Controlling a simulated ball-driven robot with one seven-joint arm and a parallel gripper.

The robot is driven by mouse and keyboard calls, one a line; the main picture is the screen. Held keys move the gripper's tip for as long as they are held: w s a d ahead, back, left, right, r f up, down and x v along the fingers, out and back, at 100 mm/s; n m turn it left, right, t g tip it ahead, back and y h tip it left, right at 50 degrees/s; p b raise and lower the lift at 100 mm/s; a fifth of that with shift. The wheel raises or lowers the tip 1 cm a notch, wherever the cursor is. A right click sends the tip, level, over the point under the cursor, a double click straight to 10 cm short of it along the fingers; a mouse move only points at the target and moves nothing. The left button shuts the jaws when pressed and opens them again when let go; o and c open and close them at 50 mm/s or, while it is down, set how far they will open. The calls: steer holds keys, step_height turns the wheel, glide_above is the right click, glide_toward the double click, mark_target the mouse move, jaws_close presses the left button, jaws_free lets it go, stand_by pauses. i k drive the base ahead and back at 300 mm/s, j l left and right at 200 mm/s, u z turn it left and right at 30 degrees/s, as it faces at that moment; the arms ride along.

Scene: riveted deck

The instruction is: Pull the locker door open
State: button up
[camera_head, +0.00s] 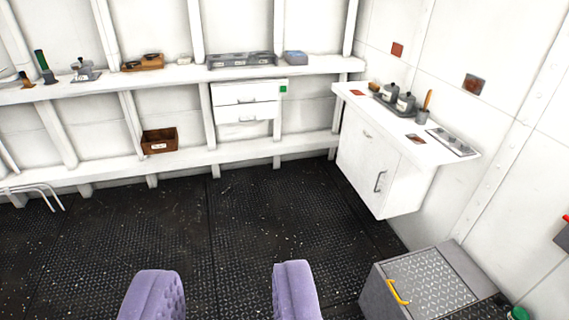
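My gripper (224,292) shows as two lavender padded fingers at the bottom of the view. They are wide apart with only bare deck between them. A white cabinet (372,165) stands under the counter at the right wall, with a vertical metal handle (380,181) on its front; its door looks shut. A grey box (420,283) with a tread-plate panel and a yellow handle (398,291) stands at the lower right; its panel looks shut. I cannot tell which of the two is the locker. My gripper is left of both and touches neither handle.
The dark riveted deck (220,220) is clear ahead. The counter (400,115) holds canisters and a cup. A long shelf (185,75) with trays and tools runs along the back wall, with white drawers (245,101) and a brown box (160,141) below.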

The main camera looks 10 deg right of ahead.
mark_target(368, 160)
steer(key=i+u, duration=0.15)
steer(key=i, duration=0.8)
steer(key=i+l+u, duration=0.1)
steer(key=i, duration=0.85)
steer(key=i+z, duration=0.3)
steer(key=i+j+z, duration=0.15)
steer(key=i+z, duration=0.15)
steer(key=i, duration=0.2)
steer(key=i+j+z, duration=0.25)
steer(key=i+l+z, duration=0.1)
steer(key=i+z, duration=0.4)
steer(key=i+j+z, duration=0.1)
steer(key=i+z, duration=0.35)
steer(key=i, duration=0.2)
